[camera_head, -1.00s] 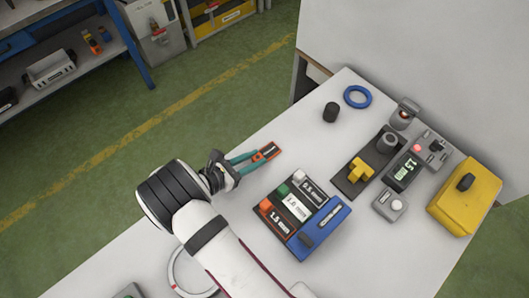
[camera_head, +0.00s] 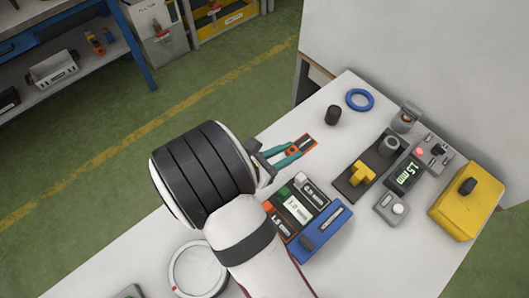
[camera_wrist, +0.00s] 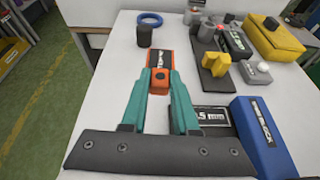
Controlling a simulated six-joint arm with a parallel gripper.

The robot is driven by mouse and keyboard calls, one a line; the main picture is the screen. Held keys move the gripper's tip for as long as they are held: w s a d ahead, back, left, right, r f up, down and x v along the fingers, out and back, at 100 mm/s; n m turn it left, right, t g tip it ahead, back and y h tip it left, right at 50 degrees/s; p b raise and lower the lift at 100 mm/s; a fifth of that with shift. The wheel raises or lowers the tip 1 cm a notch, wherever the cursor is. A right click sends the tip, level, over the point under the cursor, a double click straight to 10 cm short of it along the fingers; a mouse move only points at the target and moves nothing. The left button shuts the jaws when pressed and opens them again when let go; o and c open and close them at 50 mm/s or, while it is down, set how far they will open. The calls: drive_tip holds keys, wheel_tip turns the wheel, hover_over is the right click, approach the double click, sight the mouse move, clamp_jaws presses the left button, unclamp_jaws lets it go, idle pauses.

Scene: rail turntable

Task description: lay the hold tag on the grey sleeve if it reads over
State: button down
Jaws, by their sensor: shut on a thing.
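My gripper (camera_head: 290,152) has teal fingers and is shut on the orange hold tag (camera_head: 306,141). In the wrist view, the tag (camera_wrist: 159,58) extends beyond the fingertips, with a dark face and an orange block between the fingers. I cannot tell its exact height above the white table. The grey sleeve (camera_head: 388,146) stands upright on a dark fixture (camera_head: 372,158) to the right, apart from the tag; it also shows in the wrist view (camera_wrist: 207,33). The display (camera_head: 405,174) beside it shows green characters that look like "1.5 mm". A red light (camera_head: 420,152) glows near it.
A yellow piece (camera_head: 361,175) sits on the fixture. A black cylinder (camera_head: 333,115), blue ring (camera_head: 360,99) and yellow case (camera_head: 467,202) stand around. The table between tag and fixture is clear.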

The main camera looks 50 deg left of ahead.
sight(304, 151)
drive_tip(key=w+d+r, duration=0.2)
drive_tip(key=d, duration=0.1)
drive_tip(key=w+d+r+m+g+h, duration=0.1)
drive_tip(key=w+d+r+m+h, duration=0.15)
drive_tip(key=w+d, duration=0.75)
drive_tip(key=w+d+r+m+h, duration=0.2)
drive_tip(key=w+d+r, duration=0.2)
drive_tip(key=w+d, duration=0.6)
drive_tip(key=a+f, duration=0.6)
drive_tip(key=f, duration=0.1)
drive_tip(key=a+f, duration=0.4)
drive_tip(key=shift+w+f, duration=0.15)
drive_tip(key=shift+w, duration=0.1)
drive_tip(key=shift+f, duration=0.15)
drive_tip(key=c, duration=0.7)
unclamp_jaws()
